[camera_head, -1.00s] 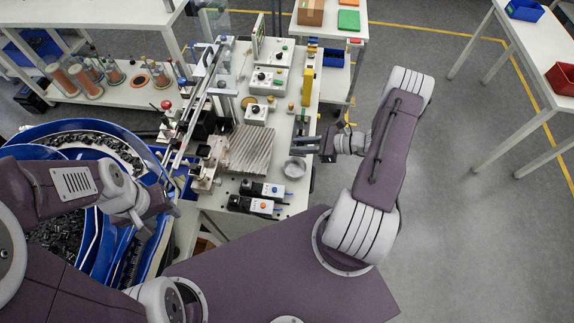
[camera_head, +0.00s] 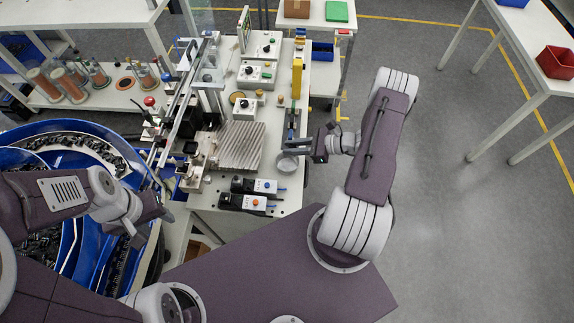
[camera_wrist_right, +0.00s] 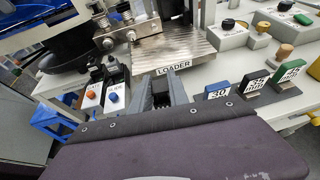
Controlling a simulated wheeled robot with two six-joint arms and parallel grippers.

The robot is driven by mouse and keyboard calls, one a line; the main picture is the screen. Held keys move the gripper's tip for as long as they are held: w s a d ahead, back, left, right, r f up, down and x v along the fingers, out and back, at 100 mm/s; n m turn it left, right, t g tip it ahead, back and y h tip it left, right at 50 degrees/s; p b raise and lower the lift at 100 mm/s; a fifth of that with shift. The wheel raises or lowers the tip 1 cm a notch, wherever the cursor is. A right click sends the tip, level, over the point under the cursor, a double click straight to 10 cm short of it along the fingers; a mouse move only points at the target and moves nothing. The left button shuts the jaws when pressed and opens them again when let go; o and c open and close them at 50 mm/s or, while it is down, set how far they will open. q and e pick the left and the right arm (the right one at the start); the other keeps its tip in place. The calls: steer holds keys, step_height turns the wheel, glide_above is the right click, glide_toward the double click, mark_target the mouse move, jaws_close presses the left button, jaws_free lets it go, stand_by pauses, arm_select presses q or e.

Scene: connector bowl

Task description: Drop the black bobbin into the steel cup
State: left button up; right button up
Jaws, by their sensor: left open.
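The steel cup (camera_head: 287,163) stands on the right part of the white workbench in the head view. My right gripper (camera_head: 300,147) reaches in from the right at the cup's far side, its fingers close to the rim. In the right wrist view, the gripper (camera_wrist_right: 160,86) has a dark piece, which looks like the black bobbin (camera_wrist_right: 161,95), between its two grey fingers. The cup cannot be made out in that view. My left gripper (camera_head: 150,215) is open and empty beside the blue feeder bowl, far from the cup.
A ribbed metal loader plate (camera_head: 238,147) lies left of the cup. Two switch boxes (camera_head: 243,202) stand in front. Upright size blocks, including a green one (camera_wrist_right: 291,71), line the bench in the wrist view. The blue feeder bowl (camera_head: 92,122) fills the left. Open floor lies right.

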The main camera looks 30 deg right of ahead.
steer(key=o, duration=0.5)
steer(key=shift+d, duration=0.1)
steer(key=b+v, duration=0.2)
steer(key=v, duration=0.7)
steer(key=shift+s, duration=0.1)
